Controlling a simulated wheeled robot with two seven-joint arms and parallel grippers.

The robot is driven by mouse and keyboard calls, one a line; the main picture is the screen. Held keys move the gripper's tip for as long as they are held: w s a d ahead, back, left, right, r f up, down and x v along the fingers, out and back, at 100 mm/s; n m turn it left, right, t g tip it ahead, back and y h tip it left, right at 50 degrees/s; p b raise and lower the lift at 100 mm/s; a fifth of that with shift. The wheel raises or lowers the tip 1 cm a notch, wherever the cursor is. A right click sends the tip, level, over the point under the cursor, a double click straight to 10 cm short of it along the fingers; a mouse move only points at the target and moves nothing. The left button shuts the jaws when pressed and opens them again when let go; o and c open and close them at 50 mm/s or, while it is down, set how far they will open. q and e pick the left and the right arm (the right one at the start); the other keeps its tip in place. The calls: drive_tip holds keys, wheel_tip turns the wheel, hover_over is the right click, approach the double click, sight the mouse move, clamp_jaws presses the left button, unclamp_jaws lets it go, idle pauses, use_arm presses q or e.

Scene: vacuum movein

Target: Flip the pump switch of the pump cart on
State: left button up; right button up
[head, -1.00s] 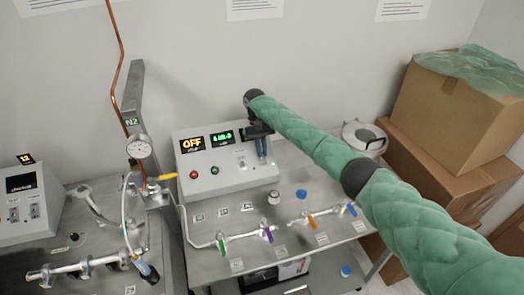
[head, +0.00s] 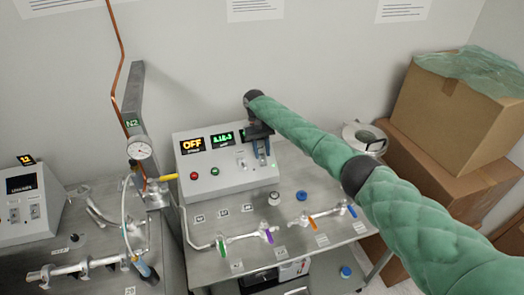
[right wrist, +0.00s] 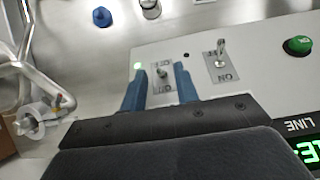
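The pump cart's grey control box (head: 222,178) stands on the metal cart top in the head view. Its amber display (head: 191,145) reads OFF. My right gripper (head: 262,158) is at the box's right end. In the right wrist view, its two blue fingers (right wrist: 160,88) stand apart on either side of a small toggle switch (right wrist: 163,73), with no clear contact. I cannot tell which way that toggle leans. A second toggle (right wrist: 220,52) with an ON label is beside the fingers, outside them. My left gripper is not in view.
A green button (right wrist: 299,46) and a small green lamp (right wrist: 138,66) are on the panel. Another switch box (head: 28,205) is at left. Cardboard boxes (head: 450,120) are stacked at right.

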drive_tip(key=b+v, duration=0.1)
drive_tip(key=v, duration=0.5)
drive_tip(key=shift+w+b, duration=0.1)
drive_tip(key=shift+b, duration=0.25)
drive_tip(key=shift+v, duration=0.85)
